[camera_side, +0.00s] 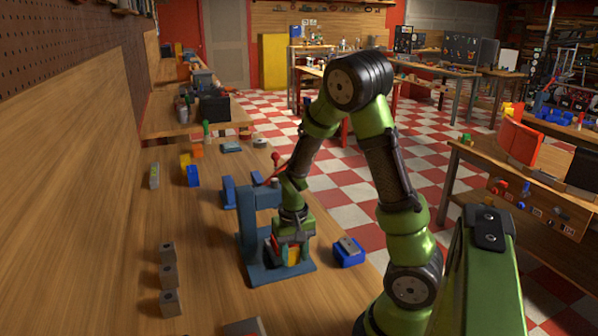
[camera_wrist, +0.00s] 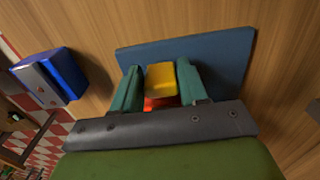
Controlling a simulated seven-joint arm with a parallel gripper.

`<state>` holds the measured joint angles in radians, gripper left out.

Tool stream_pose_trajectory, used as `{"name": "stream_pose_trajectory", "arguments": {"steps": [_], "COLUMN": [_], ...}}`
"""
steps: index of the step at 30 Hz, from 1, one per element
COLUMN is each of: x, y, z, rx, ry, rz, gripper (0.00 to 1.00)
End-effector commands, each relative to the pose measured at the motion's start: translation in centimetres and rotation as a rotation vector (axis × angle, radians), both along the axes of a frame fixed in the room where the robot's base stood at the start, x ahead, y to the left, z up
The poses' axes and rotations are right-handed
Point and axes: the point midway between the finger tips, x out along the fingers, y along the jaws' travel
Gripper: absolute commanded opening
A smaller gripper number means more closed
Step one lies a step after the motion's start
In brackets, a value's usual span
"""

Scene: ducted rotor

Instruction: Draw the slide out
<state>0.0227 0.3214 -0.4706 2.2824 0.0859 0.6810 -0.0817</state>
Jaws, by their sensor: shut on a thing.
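A blue press-like fixture (camera_side: 247,215) stands on the wooden bench, with a flat blue base plate (camera_side: 262,272) and a red-knobbed lever (camera_side: 274,163) at its top. My gripper (camera_side: 291,254) points down over the base plate, in front of the fixture's column. In the wrist view its two teal fingers (camera_wrist: 160,84) are shut on a yellow-and-red block (camera_wrist: 160,76), one finger on each side. I cannot tell for certain whether this block is the slide. The base plate (camera_wrist: 215,52) lies beneath it. My wrist hides the near part of the block.
A blue block with a grey top (camera_side: 348,251) sits right of the base plate; it also shows in the wrist view (camera_wrist: 62,73). Small coloured parts (camera_side: 192,175) lie farther back. The bench between is clear.

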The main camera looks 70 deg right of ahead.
Motion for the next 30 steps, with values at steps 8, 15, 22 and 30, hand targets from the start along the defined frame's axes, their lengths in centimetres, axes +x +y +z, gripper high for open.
{"name": "stream_pose_trajectory", "arguments": {"steps": [8, 15, 22, 30], "x": [-2.3, -2.7, -2.7, -2.6], "y": [2.4, 2.7, 2.7, 2.6], "z": [0.1, 0.1, 0.0, 0.1], "rx": [0.001, 0.004, 0.004, 0.001], "ry": [-0.001, 0.003, 0.003, 0.0], "rz": [0.001, -0.002, -0.001, 0.0], "gripper": [0.0, 0.0, 0.64, 0.64]}}
